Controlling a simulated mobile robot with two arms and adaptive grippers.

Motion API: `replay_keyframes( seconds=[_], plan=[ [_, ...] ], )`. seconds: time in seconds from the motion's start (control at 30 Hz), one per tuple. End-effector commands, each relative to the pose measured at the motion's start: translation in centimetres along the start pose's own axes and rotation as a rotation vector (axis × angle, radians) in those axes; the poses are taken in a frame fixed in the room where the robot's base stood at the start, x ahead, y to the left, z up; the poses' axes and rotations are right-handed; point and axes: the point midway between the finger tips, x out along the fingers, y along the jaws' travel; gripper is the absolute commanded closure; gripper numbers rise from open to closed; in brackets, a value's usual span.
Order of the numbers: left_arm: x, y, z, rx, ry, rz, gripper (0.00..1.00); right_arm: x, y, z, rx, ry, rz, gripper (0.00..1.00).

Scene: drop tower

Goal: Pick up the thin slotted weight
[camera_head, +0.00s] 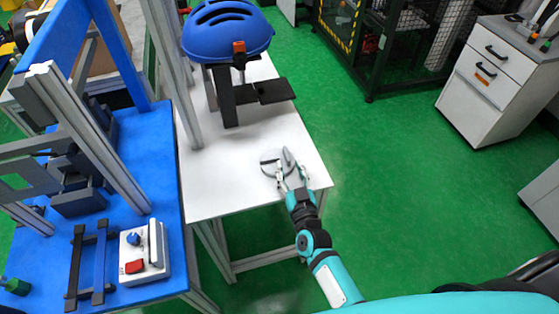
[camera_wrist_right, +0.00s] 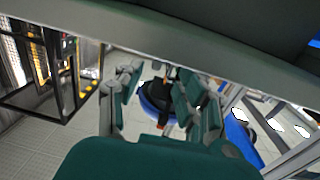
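Two grey round weights lie close together near the front right corner of the white table. The left weight (camera_head: 267,157) is pale and has a dark line across it. The right weight (camera_head: 288,158) is a darker grey and seems to overlap it. I cannot tell which is thinner. My right gripper (camera_head: 292,174) is at the weights' near side, its fingers apart; whether it touches them is unclear. In the right wrist view, the fingers (camera_wrist_right: 165,100) stand apart with no weight visible between them. My left gripper is not in view.
A blue helmet (camera_head: 228,32) on a black stand (camera_head: 226,97) stands behind the weights. A blue bench (camera_head: 150,160) with metal posts and a control box (camera_head: 144,252) is at left. A white drawer cabinet (camera_head: 488,82) stands far right. Green floor lies open between.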

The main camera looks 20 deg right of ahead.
Motion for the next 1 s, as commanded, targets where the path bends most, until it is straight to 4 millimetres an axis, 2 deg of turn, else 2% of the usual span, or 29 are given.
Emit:
replay_keyframes(
  seconds=[0.3, 0.43, 0.63, 0.9, 0.93, 1.0],
  plan=[
    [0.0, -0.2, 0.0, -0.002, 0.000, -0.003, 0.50, 4.3, 0.6, 0.0, -0.001, 0.001, 0.000, 0.62],
    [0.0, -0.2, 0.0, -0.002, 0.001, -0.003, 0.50, 5.0, 0.6, 0.1, -0.001, -0.001, 0.000, 0.62],
    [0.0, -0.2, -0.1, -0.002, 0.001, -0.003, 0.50, 5.0, 0.6, 0.1, -0.001, -0.001, 0.000, 0.62],
    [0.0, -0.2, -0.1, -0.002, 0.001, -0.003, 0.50, 5.0, 0.6, 0.0, -0.001, 0.000, 0.000, 0.97],
    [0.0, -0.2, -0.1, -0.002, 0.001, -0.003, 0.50, 5.0, 0.6, 0.0, -0.001, 0.000, 0.000, 1.00],
    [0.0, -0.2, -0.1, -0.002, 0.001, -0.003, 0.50, 5.0, 0.6, 0.1, -0.001, 0.000, 0.000, 1.00]
  ],
)
